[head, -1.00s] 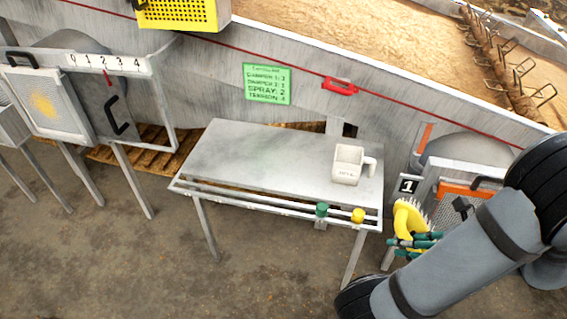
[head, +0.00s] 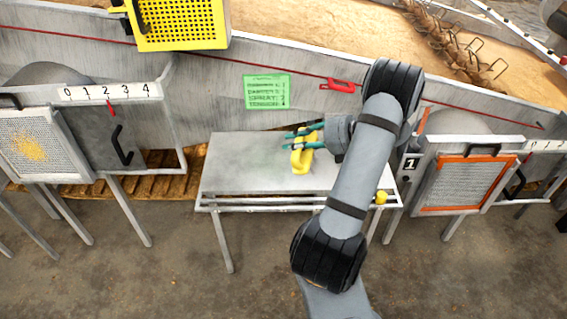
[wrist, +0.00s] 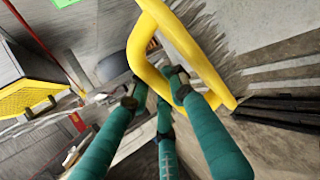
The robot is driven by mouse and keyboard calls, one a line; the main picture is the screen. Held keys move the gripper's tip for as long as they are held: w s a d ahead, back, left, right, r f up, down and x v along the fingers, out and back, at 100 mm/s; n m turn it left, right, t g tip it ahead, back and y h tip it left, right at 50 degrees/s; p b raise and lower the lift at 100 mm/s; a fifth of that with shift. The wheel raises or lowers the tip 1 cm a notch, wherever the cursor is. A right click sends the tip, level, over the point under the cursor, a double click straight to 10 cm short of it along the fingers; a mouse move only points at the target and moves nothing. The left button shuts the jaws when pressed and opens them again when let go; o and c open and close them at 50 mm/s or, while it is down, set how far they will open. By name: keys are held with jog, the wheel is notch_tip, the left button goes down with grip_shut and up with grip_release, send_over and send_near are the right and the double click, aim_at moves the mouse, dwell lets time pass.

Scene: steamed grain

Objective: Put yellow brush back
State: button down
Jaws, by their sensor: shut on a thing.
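My gripper (head: 292,141), with slim teal fingers, is shut on the yellow brush (head: 301,160). In the head view the brush shows over the middle of the metal table (head: 238,165); I cannot tell whether it touches the top. In the wrist view the brush's looped yellow handle (wrist: 143,48) lies at my fingertips (wrist: 152,88), with dark bristles fanning along its right side.
My forearm covers the table's right part. A yellow knob (head: 380,197) is on the front rail. A panel with an orange frame (head: 465,182) stands right, a panel with a 0–4 scale (head: 108,92) left. A yellow perforated box (head: 180,25) hangs above. The table's left is bare.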

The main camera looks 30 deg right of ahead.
aim_at(311, 162)
jog(key=w+d+r+m+t+h+p, duration=0.2)
jog(key=w+d+m+t, duration=0.25)
jog(key=d+m, duration=0.45)
jog(key=shift+n+t, duration=0.45)
jog(key=shift+n, duration=0.05)
jog(key=shift+w+a+f+b, duration=0.35)
jog(key=shift+w+a+f, duration=0.25)
jog(key=shift+a+f, duration=1.1)
jog(key=shift+w+a+f+b, duration=0.3)
jog(key=shift+w+a+f, duration=0.3)
jog(key=shift+a+f, duration=1.1)
jog(key=shift+w+a+f+b, duration=0.35)
jog(key=shift+w+a+f, duration=0.25)
jog(key=shift+a+f, duration=1.1)
jog(key=shift+d+f, duration=0.45)
jog(key=shift+f, duration=0.15)
jog(key=c, duration=1.6)
grip_release()
jog(key=shift+o, duration=0.3)
jog(key=shift+r, duration=0.2)
jog(key=v, duration=1.2)
jog(key=shift+p, duration=0.3)
